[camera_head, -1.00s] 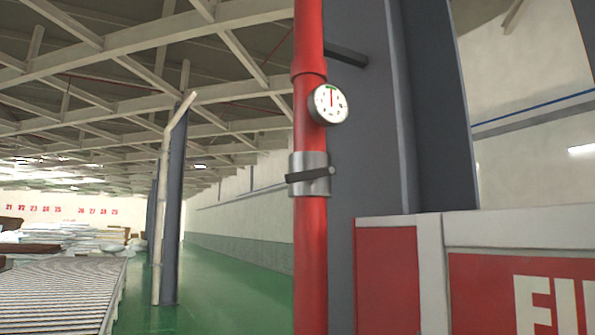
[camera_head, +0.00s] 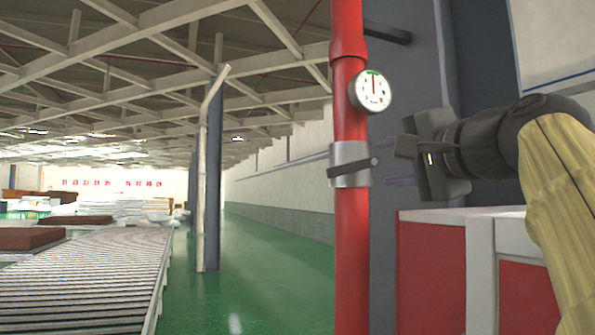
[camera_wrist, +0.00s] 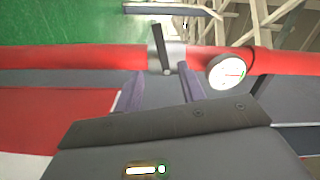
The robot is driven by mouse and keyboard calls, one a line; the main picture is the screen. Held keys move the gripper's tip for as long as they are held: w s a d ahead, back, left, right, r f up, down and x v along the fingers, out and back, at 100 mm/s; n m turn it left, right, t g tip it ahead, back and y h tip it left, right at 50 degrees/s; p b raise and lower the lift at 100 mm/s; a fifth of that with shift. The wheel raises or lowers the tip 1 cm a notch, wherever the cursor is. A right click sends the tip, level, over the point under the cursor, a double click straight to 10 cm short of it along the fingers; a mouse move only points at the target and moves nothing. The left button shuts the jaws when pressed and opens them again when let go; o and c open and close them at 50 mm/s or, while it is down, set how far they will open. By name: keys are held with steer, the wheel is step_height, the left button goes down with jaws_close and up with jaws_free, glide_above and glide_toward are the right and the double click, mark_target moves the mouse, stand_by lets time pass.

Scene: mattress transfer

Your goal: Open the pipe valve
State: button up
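The pipe valve is a silver collar (camera_head: 350,152) with a dark lever handle (camera_head: 353,167) on the upright red pipe (camera_head: 349,255). The lever lies across the collar, nearly level in the head view. My gripper (camera_head: 398,163) is just right of the valve, its fingers apart and pointing at it. In the wrist view, the lever (camera_wrist: 160,45) shows beyond and between the two open fingertips (camera_wrist: 162,74), with the collar (camera_wrist: 181,56) behind it. I see nothing between the fingers themselves, and they seem not to touch the lever.
A round pressure gauge (camera_head: 371,90) sits on the pipe just above the valve. A grey column (camera_head: 400,90) stands behind the pipe. A red and white cabinet (camera_head: 430,270) is below my gripper. A roller conveyor (camera_head: 85,275) and open green floor (camera_head: 245,270) lie to the left.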

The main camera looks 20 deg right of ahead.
mark_target(344, 170)
steer(key=shift+w, duration=0.1)
steer(key=w+p, duration=0.2)
steer(key=w, duration=0.3)
steer(key=w+p, duration=0.3)
steer(key=w, duration=0.3)
steer(key=w+p, duration=0.2)
steer(key=w, duration=0.3)
steer(key=shift+w+a+p, duration=0.3)
steer(key=shift+w+p, duration=0.05)
steer(key=shift+w, duration=0.3)
steer(key=shift+s, duration=0.1)
jaws_close()
